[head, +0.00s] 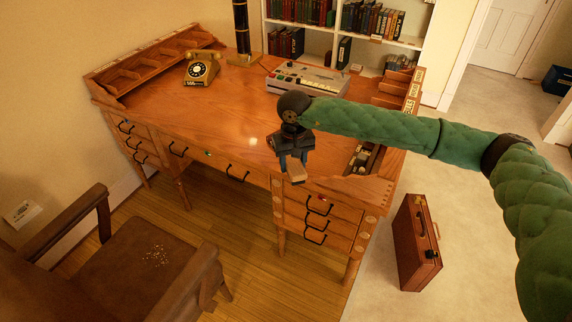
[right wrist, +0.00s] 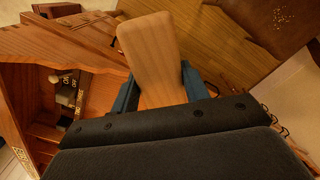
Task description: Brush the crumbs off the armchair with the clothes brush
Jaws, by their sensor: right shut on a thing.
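The brown armchair (head: 115,275) stands at the lower left of the head view, in front of the desk. Pale crumbs (head: 155,255) lie scattered on the middle of its seat; they also show at the top right of the right wrist view (right wrist: 282,16). My right gripper (head: 295,163) is over the desk's front right part, to the right of the armchair and well apart from it. It is shut on a light wooden piece, which looks like the clothes brush (right wrist: 148,50). No bristles show. My left gripper is out of view.
The wooden desk (head: 235,110) bears a telephone (head: 202,68), a grey machine (head: 300,80) and a dark lamp post (head: 241,30). Drawers with black handles face the front. A brown briefcase (head: 416,245) stands on the floor at right. Floor between armchair and drawers is clear.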

